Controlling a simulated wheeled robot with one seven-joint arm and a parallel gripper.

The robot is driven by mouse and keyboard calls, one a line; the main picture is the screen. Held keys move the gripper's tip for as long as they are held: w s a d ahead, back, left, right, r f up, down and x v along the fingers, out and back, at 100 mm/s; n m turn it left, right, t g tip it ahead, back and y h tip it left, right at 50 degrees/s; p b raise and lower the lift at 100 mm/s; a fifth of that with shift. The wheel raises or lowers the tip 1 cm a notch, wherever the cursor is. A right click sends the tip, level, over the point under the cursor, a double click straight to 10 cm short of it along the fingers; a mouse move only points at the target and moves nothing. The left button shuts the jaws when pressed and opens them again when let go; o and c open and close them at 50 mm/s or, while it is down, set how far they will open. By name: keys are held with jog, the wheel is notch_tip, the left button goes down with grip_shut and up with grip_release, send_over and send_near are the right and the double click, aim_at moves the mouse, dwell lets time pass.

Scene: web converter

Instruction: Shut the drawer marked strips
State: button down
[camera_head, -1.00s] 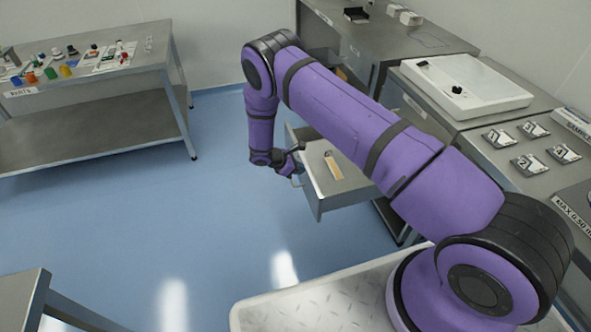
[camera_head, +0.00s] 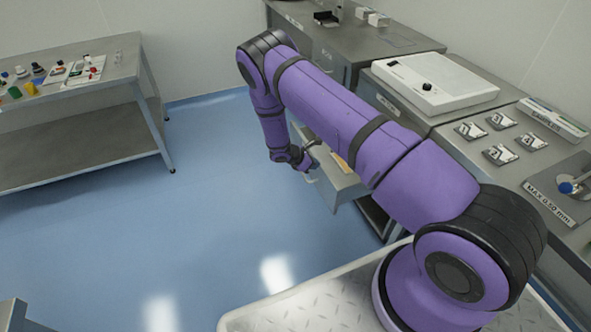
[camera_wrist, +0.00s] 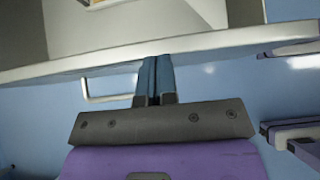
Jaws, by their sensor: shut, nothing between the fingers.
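The drawer (camera_head: 350,190) stands partly open from the steel cabinet, below the worktop and behind my arm. No marking on it can be read. A yellow-orange item (camera_head: 340,162) lies inside, partly hidden by my arm. My gripper (camera_head: 309,160) is shut and empty at the drawer's front. In the wrist view the shut fingertips (camera_wrist: 155,62) meet the drawer's pale front edge (camera_wrist: 215,42), touching or very close. The drawer's bar handle (camera_wrist: 100,98) is just left of the fingers, not gripped.
A white device (camera_head: 435,85) and several small labelled plates (camera_head: 500,120) sit on the worktop. A steel table (camera_head: 85,115) with small coloured items stands at the left. The blue floor (camera_head: 170,230) between is clear.

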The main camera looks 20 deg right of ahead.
jog(key=d, duration=3)
jog(key=shift+d, duration=0.1)
